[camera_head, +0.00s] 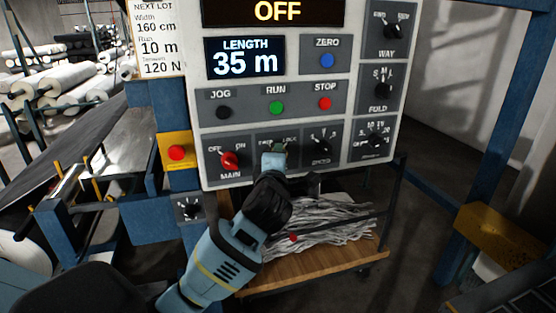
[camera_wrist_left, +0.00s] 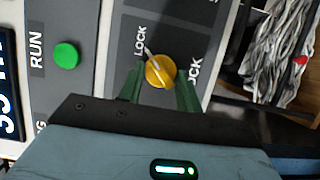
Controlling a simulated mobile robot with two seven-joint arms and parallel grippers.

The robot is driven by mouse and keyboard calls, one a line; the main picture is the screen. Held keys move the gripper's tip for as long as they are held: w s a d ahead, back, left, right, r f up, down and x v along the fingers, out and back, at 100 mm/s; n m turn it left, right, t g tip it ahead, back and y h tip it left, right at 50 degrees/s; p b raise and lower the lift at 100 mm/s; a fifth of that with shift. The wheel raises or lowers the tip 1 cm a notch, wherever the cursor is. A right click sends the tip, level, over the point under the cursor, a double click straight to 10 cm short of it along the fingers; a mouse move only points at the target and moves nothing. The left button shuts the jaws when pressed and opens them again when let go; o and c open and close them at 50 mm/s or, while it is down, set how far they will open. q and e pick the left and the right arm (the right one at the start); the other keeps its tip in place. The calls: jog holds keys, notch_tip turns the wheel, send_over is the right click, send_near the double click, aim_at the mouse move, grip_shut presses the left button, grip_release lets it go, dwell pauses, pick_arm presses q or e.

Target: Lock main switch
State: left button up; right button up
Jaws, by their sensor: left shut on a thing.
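The grey control panel fills the middle of the head view. Its red main knob (camera_head: 229,160) sits under OFF and ON labels, with its mark seeming to point toward OFF. Just right of it is the lock switch, mostly hidden there by my left gripper (camera_head: 273,155). In the left wrist view the lock switch is a yellow round knob (camera_wrist_left: 160,72) with a pale pointer toward the LOCK label (camera_wrist_left: 141,40). My left gripper (camera_wrist_left: 160,88) is shut on this knob, a green finger on each side. My right gripper is not in view.
The display (camera_head: 277,12) reads OFF; the length display (camera_head: 244,57) reads 35 m. The green run button (camera_head: 277,107) and red stop button (camera_head: 324,103) are above my gripper. A wooden cart (camera_head: 315,268) with grey strands stands below the panel. A blue post (camera_head: 460,150) is at right.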

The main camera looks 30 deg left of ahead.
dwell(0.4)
pick_arm(q)
jog(key=o, duration=1)
jog(key=shift+v, duration=3.95)
